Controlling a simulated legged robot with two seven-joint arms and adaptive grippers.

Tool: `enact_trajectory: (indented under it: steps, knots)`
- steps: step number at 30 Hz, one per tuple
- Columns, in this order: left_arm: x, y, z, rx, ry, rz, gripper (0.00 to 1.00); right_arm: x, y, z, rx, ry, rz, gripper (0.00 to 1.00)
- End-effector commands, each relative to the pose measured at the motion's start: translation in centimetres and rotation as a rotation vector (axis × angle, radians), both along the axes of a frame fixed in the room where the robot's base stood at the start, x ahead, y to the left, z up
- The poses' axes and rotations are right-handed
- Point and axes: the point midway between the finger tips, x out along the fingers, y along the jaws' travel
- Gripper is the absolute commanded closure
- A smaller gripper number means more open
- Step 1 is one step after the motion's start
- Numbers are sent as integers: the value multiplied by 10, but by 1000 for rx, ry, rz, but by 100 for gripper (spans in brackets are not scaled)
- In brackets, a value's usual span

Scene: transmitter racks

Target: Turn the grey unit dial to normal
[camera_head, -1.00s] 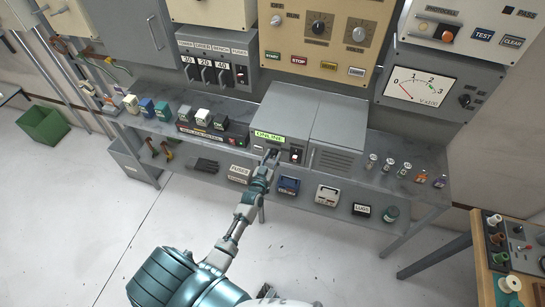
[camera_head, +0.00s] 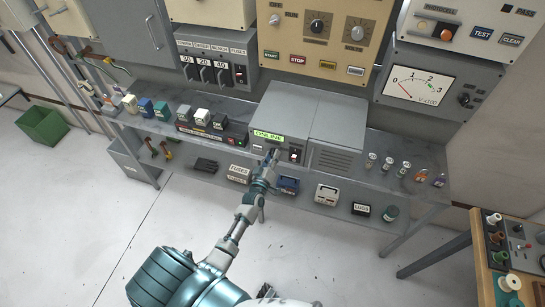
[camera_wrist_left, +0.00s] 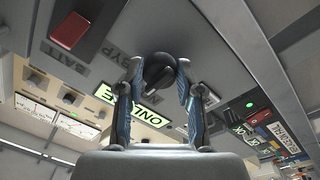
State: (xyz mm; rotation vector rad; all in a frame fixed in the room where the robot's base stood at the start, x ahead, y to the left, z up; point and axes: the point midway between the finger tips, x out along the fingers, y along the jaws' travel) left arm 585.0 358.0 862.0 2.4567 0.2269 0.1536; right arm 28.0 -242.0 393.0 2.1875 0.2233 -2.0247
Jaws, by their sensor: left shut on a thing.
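The grey unit (camera_head: 296,115) sits on the shelf, with a lit green display (camera_head: 267,136) reading ONLINE. Its black dial (camera_wrist_left: 158,72) shows in the left wrist view, between the two fingers of my left gripper (camera_wrist_left: 160,80). The gripper is shut on the dial, one finger on each side. In the head view my left gripper (camera_head: 272,160) reaches the unit's front below the display and hides the dial. Labels reading BATT and BYP are visible beside the dial; the dial's pointed setting is hard to tell. My right gripper is not in view.
A red rocker switch (camera_wrist_left: 68,30) is close to the dial; it shows in the head view (camera_head: 294,155) just right of my gripper. Small coloured blocks (camera_head: 162,109) stand left on the shelf, several jars (camera_head: 388,164) right. Boxes sit on the lower shelf.

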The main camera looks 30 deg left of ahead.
Motion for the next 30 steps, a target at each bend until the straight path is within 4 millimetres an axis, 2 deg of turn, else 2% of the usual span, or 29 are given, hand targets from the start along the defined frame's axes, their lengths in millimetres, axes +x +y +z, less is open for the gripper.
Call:
enact_trajectory:
  steps: [12,13,15,16,25,30]
  knots:
    - [0,3,3,-8,-9,5,99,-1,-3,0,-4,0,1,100]
    - [0,3,3,-7,-9,5,59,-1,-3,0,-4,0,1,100]
    - [0,2,3,-7,-9,5,42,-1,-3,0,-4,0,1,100]
    - [0,2,3,-7,-8,5,39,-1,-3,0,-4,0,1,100]
    - [-1,1,1,-7,-3,2,39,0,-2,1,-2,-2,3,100]
    - [-20,-3,-2,-8,-2,2,39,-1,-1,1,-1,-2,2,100]
